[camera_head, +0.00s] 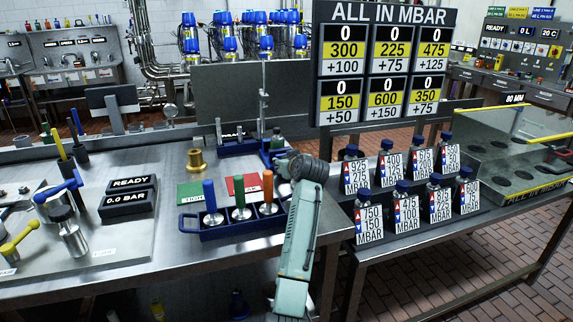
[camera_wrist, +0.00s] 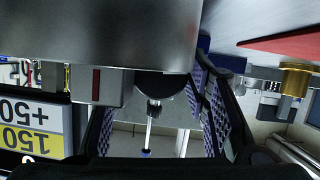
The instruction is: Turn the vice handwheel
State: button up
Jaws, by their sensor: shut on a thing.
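My gripper (camera_head: 290,165) is at the back right of the steel bench in the head view, by the blue fixture (camera_head: 268,157). In the wrist view its two dark, ridged finger pads (camera_wrist: 158,115) stand on either side of a dark round part (camera_wrist: 160,84), which I take for the vice handwheel. The jaws are closed on it, but the contact is mostly hidden. A large grey metal block (camera_wrist: 100,35) fills the top of the wrist view. My gripper and wrist hide the handwheel in the head view, so its turn angle cannot be told.
A blue rack (camera_head: 235,228) with blue, green and orange handled tools stands in front left of my gripper. A brass piece (camera_head: 196,160) and green and red mats are nearby. A thin upright rod (camera_head: 263,100) rises behind. Labelled bottles (camera_head: 400,195) stand right, under the pressure board (camera_head: 385,60).

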jog(key=m+y, duration=0.2)
jog(key=m, duration=0.1)
jog(key=shift+d+m+g, duration=0.2)
jog(key=shift+m+g, duration=0.1)
jog(key=shift+g, duration=0.1)
jog(key=shift+w, duration=0.1)
dwell(0.5)
jog(key=o, duration=1.1)
jog(key=shift+o, duration=0.2)
jog(key=v, duration=1.2)
jog(key=shift+d+f, duration=0.1)
jog(key=shift+d, duration=0.1)
